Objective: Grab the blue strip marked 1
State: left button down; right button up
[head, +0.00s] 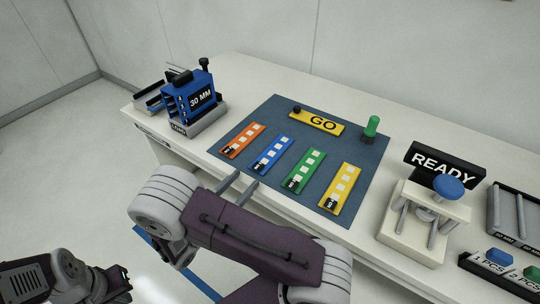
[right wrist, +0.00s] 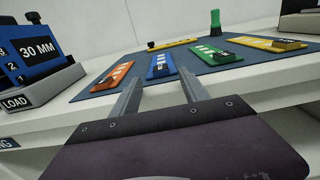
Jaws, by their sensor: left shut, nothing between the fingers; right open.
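The blue strip (head: 271,154) lies flat on the dark blue mat (head: 262,115), between an orange strip (head: 242,141) and a green strip (head: 304,171). It bears pale squares and a dark label whose number I cannot read. It also shows in the right wrist view (right wrist: 161,66). My right gripper (head: 238,187) is open and empty over the table's front edge, short of the strip; its two fingers (right wrist: 160,93) point toward the strips. My left gripper (head: 118,285) is shut and empty at the lower left, away from the table; its fingertips are hard to make out.
A yellow strip (head: 341,188), a yellow GO plate (head: 317,122) and a green-handled tool (head: 371,127) share the mat. A blue 30 MM box (head: 189,98) stands left. A READY press (head: 426,215) and racks stand right.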

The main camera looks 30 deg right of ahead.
aim_at(255, 169)
jog(key=x, duration=0.5)
jog(key=shift+r, duration=0.1)
jog(key=c, duration=0.3)
grip_shut()
